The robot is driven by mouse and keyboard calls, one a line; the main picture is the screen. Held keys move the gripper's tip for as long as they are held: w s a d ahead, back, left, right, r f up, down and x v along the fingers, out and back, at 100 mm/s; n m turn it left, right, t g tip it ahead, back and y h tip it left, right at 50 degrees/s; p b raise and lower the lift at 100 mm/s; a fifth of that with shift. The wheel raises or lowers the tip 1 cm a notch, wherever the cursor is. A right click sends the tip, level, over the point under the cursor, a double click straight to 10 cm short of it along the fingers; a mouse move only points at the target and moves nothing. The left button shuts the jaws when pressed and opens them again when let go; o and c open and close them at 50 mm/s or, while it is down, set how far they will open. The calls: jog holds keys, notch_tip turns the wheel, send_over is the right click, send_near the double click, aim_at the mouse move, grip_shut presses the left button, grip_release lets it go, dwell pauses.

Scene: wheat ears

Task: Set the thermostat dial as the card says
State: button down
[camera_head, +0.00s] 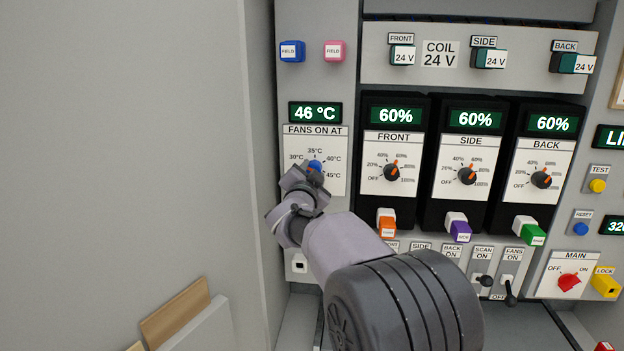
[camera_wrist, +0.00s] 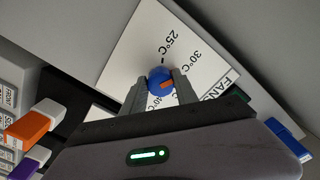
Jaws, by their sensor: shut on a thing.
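The thermostat dial is a blue knob (camera_head: 315,165) with an orange mark (camera_wrist: 168,85), on a white scale plate (camera_head: 300,182) headed FANS ON AT. Labels from 30°C to 45°C show in the head view, and 25°C shows in the wrist view. My gripper (camera_head: 313,177) is shut on the knob, one finger on each side of it in the wrist view (camera_wrist: 159,80). The mark points to the lower right there; a finger hides part of the scale, so I cannot tell its exact reading. No readable card shows.
Right of the dial stand three black units with FRONT (camera_head: 392,172), SIDE (camera_head: 467,175) and BACK (camera_head: 541,180) knobs, each displaying 60%. Coloured plugs, switches (camera_head: 486,280) and a red MAIN knob (camera_head: 569,282) sit lower right. A plain grey wall (camera_head: 130,140) fills the left.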

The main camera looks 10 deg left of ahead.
jog(key=shift+m, duration=0.4)
jog(key=c, duration=0.9)
grip_release()
jog(key=shift+c, duration=0.2)
jog(key=s, duration=1.7)
jog(key=shift+s+a+p, duration=0.25)
jog(key=shift+a+p, duration=0.05)
jog(key=shift+p, duration=0.05)
